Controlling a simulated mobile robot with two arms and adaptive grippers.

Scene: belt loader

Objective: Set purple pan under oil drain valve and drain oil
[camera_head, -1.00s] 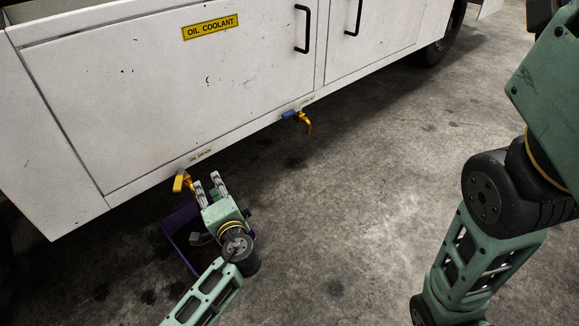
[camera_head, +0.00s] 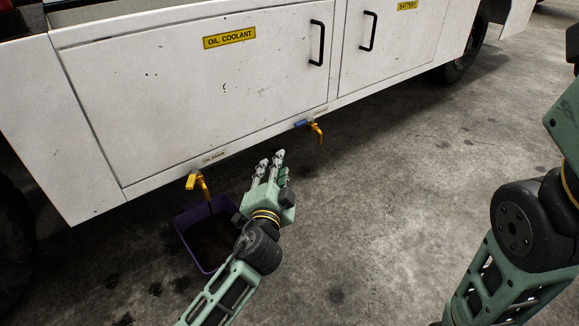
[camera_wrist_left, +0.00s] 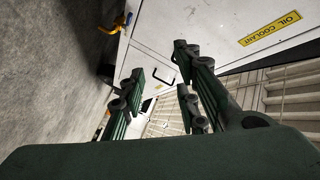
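The purple pan (camera_head: 191,216) stands on the floor under the white vehicle's edge, just below the oil drain valve (camera_head: 198,183). Its inside looks dark; I cannot tell whether oil is in it. The drain valve has a yellow handle and spout beneath the "OIL DRAIN" label. I cannot make out a stream of oil. My left gripper (camera_head: 270,158) is to the right of the drain valve, empty, with its fingers apart; they also show apart in the left wrist view (camera_wrist_left: 158,88). Its wrist and forearm hide the pan's right side. My right gripper is out of view.
A second valve with a blue handle (camera_head: 302,124) and yellow spout hangs further right under the white vehicle (camera_head: 160,120). It also shows in the left wrist view (camera_wrist_left: 112,27). Black door handles (camera_head: 317,43) stick out above. The concrete floor on the right is clear.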

